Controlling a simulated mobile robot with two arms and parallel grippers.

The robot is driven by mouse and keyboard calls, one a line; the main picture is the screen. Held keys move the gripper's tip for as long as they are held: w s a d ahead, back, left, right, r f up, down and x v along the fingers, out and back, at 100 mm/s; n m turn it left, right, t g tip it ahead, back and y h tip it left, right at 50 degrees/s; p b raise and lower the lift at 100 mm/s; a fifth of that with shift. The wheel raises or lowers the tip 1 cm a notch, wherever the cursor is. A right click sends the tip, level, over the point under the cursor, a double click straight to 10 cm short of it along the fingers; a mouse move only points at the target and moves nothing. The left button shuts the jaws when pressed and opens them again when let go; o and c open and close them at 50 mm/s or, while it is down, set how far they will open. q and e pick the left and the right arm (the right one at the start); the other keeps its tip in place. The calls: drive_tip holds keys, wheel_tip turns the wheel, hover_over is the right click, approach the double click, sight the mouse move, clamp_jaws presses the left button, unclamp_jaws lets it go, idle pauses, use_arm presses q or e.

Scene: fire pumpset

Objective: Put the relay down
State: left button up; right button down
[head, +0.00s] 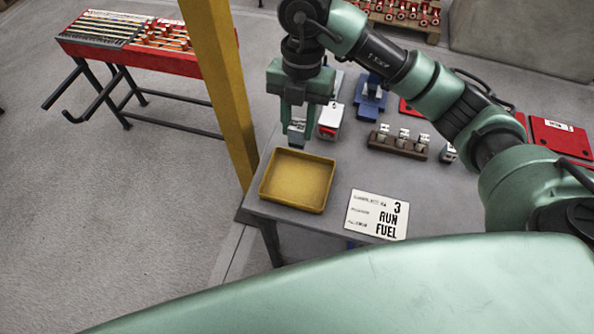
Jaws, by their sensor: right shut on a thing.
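My right gripper (298,122) points down over the far edge of a yellow tray (318,203). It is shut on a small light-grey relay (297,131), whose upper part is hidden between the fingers. The relay appears to be above the table, just behind the tray; its exact height is hard to tell. The yellow tray is empty and sits at the table's front left corner. My left gripper is not in view.
A white card (377,215) reading "3 RUN FUEL" lies right of the tray. Behind stand a red and white block (330,120), a blue fixture (370,99) and a brown rack (398,146) with several small parts. A yellow post (222,85) rises close left of the table.

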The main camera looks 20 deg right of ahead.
wheel_tip(320, 180, down, 17)
drive_tip(key=p, duration=0.3)
drive_tip(key=shift+f, duration=0.4)
drive_tip(key=shift+f, duration=0.15)
drive_tip(key=c, duration=1)
unclamp_jaws()
drive_tip(key=shift+c, duration=0.2)
